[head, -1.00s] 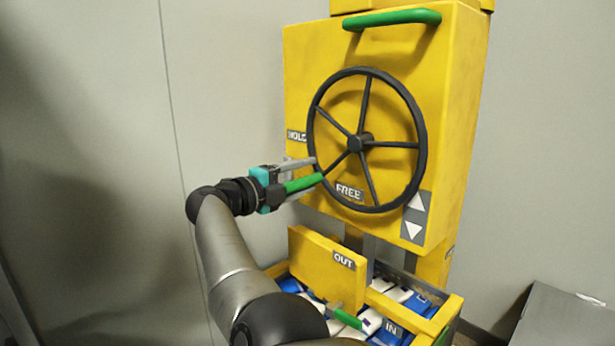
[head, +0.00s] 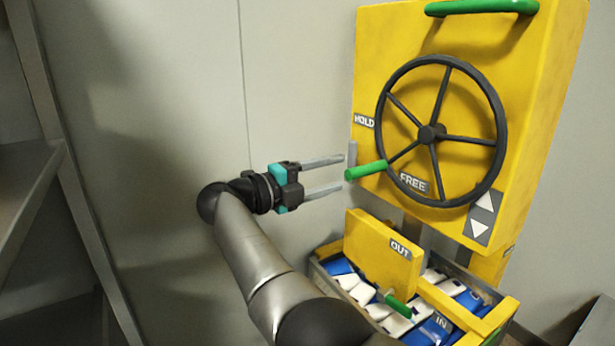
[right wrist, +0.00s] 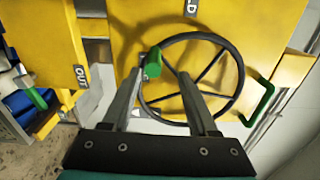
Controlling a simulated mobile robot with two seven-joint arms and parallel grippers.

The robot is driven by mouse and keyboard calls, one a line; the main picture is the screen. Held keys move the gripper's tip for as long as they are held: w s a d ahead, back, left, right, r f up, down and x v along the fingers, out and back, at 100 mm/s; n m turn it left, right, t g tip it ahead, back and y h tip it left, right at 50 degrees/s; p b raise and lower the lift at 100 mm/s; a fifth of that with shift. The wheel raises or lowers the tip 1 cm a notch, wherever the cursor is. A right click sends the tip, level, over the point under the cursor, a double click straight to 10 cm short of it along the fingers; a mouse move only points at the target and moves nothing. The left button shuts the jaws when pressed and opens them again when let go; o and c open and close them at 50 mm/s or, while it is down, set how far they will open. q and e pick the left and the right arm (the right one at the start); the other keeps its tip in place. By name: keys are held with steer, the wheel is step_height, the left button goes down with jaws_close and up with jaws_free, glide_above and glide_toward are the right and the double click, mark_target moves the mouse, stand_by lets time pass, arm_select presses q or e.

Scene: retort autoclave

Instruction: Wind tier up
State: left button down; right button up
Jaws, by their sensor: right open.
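A black spoked handwheel (head: 432,133) is on the front of a yellow housing (head: 540,90). A green handle (head: 365,171) sticks out at the wheel's lower left, between the HOLD label (head: 364,121) and the FREE label (head: 413,183). My right gripper (head: 343,174) is open and empty, its fingertips just left of the green handle and apart from it. In the right wrist view, the green handle (right wrist: 153,62) shows near the left fingertip, with the wheel (right wrist: 237,65) beyond. What the handle is attached to is hard to see. My left gripper is not in view.
Up and down arrows (head: 482,217) mark the housing's lower right. A green bar (head: 480,8) is at its top. Below are a yellow OUT panel (head: 380,250) and a bin of blue and white packs, with a small green handle (head: 397,304). Shelving (head: 30,185) stands at left.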

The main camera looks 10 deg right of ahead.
steer(key=shift+v, duration=2.6)
steer(key=shift+s, duration=0.1)
